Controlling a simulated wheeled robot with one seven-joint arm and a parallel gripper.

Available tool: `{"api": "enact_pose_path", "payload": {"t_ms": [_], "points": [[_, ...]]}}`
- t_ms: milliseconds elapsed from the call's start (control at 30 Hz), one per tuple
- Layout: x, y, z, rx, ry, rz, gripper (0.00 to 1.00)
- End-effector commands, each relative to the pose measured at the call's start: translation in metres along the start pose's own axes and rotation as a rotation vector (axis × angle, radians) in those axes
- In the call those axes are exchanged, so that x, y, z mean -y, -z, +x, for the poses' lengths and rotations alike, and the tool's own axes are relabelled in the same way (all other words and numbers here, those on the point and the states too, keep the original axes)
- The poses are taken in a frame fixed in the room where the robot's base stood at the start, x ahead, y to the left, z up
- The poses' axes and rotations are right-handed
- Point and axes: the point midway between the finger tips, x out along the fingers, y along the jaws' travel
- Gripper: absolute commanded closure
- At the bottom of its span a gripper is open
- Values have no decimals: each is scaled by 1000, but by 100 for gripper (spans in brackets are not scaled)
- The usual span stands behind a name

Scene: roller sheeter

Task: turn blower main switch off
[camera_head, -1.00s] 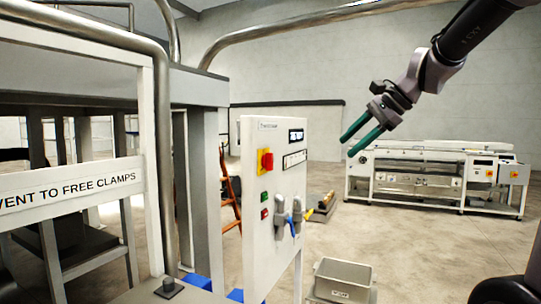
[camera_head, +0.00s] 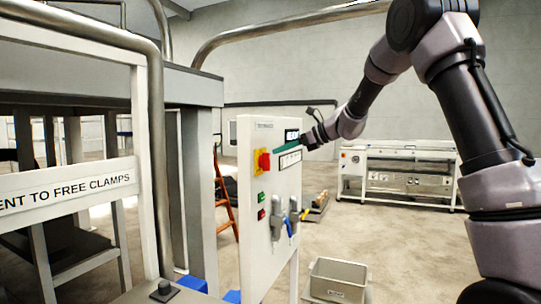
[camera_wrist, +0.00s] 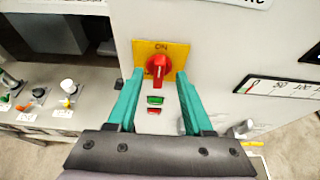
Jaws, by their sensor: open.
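The main switch is a red rotary knob (camera_head: 264,161) on a yellow plate (camera_head: 257,160), high on the white control panel (camera_head: 262,207). In the wrist view the red knob (camera_wrist: 160,72) stands upright, in line with the "ON" mark at the top of the yellow plate (camera_wrist: 178,52). My gripper (camera_wrist: 158,82) is open, with one green finger on each side of the knob's lower part as seen in that view. I cannot tell whether the fingers touch it. In the head view my gripper (camera_head: 284,154) is at the panel front, beside the knob.
Below the knob are a green button (camera_wrist: 155,100) and a red button (camera_wrist: 154,111). Grey handles (camera_head: 280,220) with a blue part project lower on the panel. A grey bin (camera_head: 338,280) stands on the floor. A white machine (camera_head: 398,170) stands behind at right.

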Motion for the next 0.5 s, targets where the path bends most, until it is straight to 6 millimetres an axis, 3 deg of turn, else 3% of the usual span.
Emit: {"api": "enact_pose_path", "payload": {"t_ms": [200, 500], "points": [[0, 0, 36, 0, -2, 0, 49], [0, 0, 50, 0, 0, 0, 49]]}}
